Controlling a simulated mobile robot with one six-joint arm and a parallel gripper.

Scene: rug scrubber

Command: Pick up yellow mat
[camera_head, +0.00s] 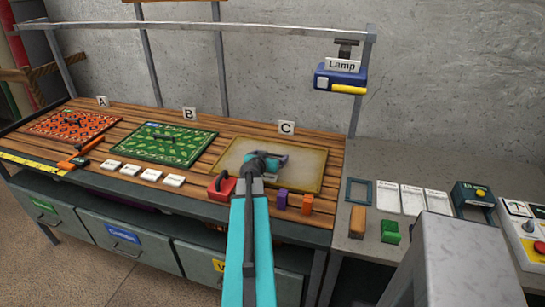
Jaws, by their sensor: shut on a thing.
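The yellow mat (308,178) lies flat on the wooden bench top by the letter C card. It is a dull yellow rectangle with a darker edge. My arm reaches in from the bottom of the picture, and my gripper (272,162) is over the middle of the mat. The gripper is shut on what appears to be the mat's handle. The handle is mostly hidden by the jaws. I cannot see any gap between the mat and the bench.
A green mat (185,149) and an orange mat (88,126), each with a dark handle, lie to the left. A red block (221,187), a purple block (282,199) and an orange block (307,204) stand near the front edge. A lamp (341,76) hangs from the rail.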

